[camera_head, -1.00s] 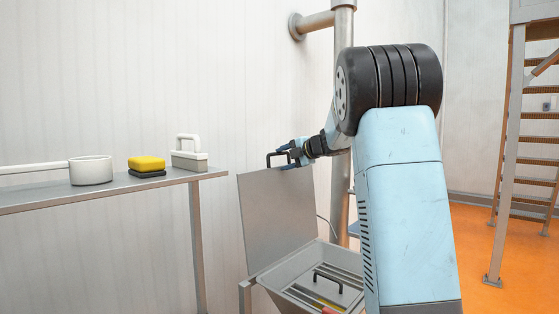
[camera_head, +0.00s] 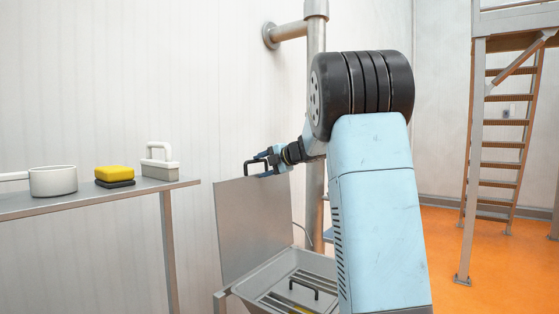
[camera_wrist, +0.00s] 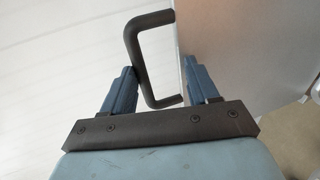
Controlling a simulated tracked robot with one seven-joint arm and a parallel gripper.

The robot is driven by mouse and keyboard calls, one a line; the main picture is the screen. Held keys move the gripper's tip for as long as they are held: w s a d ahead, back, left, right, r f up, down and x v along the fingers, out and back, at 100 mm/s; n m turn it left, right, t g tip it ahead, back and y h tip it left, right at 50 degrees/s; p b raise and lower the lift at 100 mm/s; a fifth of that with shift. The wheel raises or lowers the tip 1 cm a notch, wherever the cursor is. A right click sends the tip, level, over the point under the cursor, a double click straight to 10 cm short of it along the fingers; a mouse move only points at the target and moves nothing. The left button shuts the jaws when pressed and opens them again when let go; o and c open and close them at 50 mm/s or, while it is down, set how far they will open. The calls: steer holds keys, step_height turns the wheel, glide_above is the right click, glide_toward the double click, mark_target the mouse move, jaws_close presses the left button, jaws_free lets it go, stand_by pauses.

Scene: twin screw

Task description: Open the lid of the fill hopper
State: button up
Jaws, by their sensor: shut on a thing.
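The hopper lid (camera_head: 252,222) is a flat grey metal panel, standing raised, near upright, at the back edge of the fill hopper (camera_head: 247,290). Its black bar handle (camera_head: 247,168) is near the lid's top edge. My gripper (camera_head: 264,166) is shut on this handle. In the wrist view the handle (camera_wrist: 143,62) runs between my two blue fingers (camera_wrist: 160,88), and the lid face (camera_wrist: 240,50) lies to the right. The hopper mouth is uncovered and shows a slatted grate (camera_head: 285,283) with a black handle (camera_head: 304,288). My arm hides the hopper's right side.
A steel shelf (camera_head: 80,199) at left holds a white pot (camera_head: 53,181), a yellow-and-black sponge (camera_head: 114,176) and a white-handled brush (camera_head: 160,164). A vertical pipe (camera_head: 316,100) stands behind my arm. Metal stairs (camera_head: 500,150) rise at right over open orange floor (camera_head: 435,250).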

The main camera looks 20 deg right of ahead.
steer(key=v, duration=1.1)
steer(key=shift+s+d, duration=0.15)
steer(key=shift+s, duration=0.25)
stand_by(0.9)
steer(key=shift+r, duration=0.1)
stand_by(0.4)
